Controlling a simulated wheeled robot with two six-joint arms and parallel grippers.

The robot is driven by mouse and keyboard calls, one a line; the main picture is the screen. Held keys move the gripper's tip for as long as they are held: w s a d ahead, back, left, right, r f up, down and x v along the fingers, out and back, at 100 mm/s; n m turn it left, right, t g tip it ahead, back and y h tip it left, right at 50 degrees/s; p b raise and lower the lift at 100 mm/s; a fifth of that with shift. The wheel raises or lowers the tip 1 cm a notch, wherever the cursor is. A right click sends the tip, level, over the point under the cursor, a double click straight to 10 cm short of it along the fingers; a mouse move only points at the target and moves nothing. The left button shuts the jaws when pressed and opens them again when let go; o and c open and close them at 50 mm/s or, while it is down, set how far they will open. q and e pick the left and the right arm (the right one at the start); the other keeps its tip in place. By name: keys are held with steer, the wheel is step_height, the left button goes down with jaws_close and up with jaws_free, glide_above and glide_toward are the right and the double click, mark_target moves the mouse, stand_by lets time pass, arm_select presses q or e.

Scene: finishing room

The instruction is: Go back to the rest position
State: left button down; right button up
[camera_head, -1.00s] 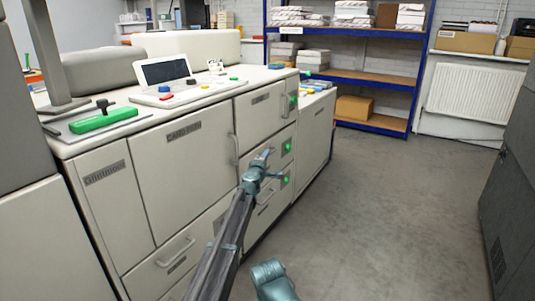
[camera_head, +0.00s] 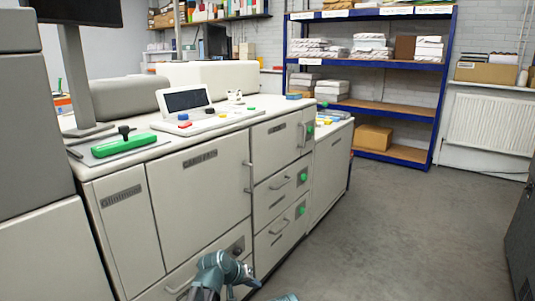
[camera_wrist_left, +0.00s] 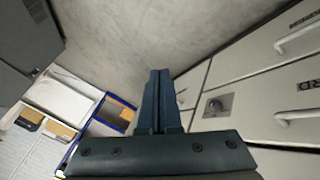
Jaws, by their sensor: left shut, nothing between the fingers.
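My left gripper (camera_head: 240,277) is low in the head view, in front of the cabinet's lower drawers, with its teal wrist beside it. In the left wrist view its two dark fingers (camera_wrist_left: 158,78) lie together, shut, with nothing between them. It looks clear of the cabinet there, over the floor. A small teal piece of my own body shows at the bottom edge of the head view. My right gripper is not in view.
A long pale cabinet (camera_head: 200,205) with handles and green knobs stands at left. A blue shelf rack (camera_head: 370,60) stands behind. The grey floor (camera_head: 400,230) at right is clear.

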arm_select(q)
steer(key=s+a+f+g+y, duration=0.25)
steer(key=s+a, duration=0.35)
steer(key=s, duration=0.3)
steer(key=s+a+f+g+y, duration=0.2)
steer(key=s+a+y, duration=0.1)
steer(key=s+a, duration=0.5)
steer(key=s+d+m+g+y, duration=0.1)
steer(key=s+d+m, duration=0.1)
steer(key=s+d, duration=0.3)
steer(key=s+d+m, duration=0.2)
steer(key=d, duration=0.5)
step_height(320, 180, up, 29)
steer(key=p, duration=2.8)
steer(key=shift+f+p, duration=0.2)
steer(key=shift+p, duration=0.1)
